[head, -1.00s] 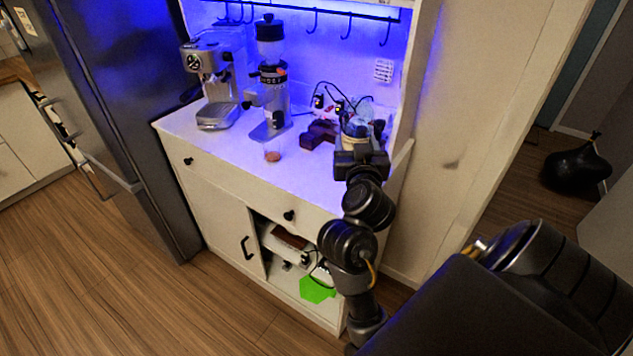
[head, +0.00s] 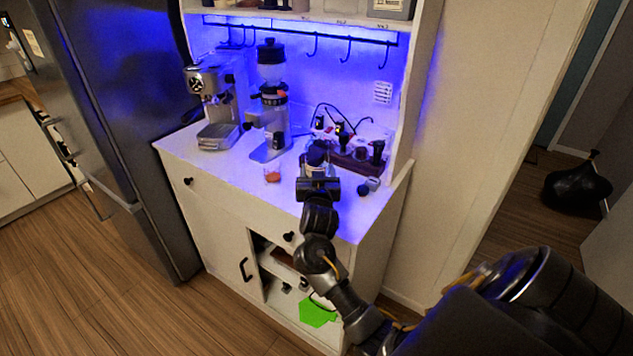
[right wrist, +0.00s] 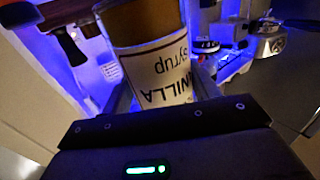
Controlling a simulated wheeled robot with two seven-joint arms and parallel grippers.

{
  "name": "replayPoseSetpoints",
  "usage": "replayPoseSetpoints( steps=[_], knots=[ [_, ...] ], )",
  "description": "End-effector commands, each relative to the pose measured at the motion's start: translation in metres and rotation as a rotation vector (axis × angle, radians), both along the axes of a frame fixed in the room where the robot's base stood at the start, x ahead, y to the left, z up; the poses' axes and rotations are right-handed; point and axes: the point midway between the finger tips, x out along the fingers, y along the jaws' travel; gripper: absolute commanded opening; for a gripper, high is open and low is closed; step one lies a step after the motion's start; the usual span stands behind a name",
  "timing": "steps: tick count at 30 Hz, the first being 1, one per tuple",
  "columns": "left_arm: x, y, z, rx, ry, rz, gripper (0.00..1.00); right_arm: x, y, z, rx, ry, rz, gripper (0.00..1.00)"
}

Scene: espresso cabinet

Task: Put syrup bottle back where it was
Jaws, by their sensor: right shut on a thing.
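The syrup bottle (head: 316,157) has a dark cap in the head view. In the right wrist view the bottle (right wrist: 160,65) is large, with amber content and a white label reading "vanilla syrup", upside down in the picture. My right gripper (head: 318,181) is shut on the bottle, over the front part of the white counter (head: 225,162). The gripper hides the bottle's lower part in the head view, so I cannot tell whether its base touches the counter. My left gripper is not in view.
An espresso machine (head: 215,110) and a grinder (head: 271,105) stand at the left. A shelf (head: 300,17) and hook rail (head: 300,29) are above.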

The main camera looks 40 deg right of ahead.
Motion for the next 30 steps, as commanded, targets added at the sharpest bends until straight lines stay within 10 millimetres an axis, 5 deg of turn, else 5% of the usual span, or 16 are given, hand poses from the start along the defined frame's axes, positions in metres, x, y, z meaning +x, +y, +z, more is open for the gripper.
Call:
replayPoseSetpoints(
  steps=[13, 25, 26, 30],
  knots=[
    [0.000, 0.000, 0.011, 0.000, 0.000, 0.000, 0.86, 0.005, 0.000, -0.034, -0.001, -0.001, 0.000, 0.29],
    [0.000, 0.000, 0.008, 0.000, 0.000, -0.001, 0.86, 0.005, 0.000, -0.040, 0.000, -0.003, 0.001, 0.29],
    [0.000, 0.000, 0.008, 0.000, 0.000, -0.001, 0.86, 0.005, 0.000, -0.041, 0.001, -0.001, 0.001, 0.62],
    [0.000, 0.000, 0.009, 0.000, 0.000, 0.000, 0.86, 0.005, 0.000, -0.040, 0.001, -0.001, 0.001, 0.80]
  ],
)
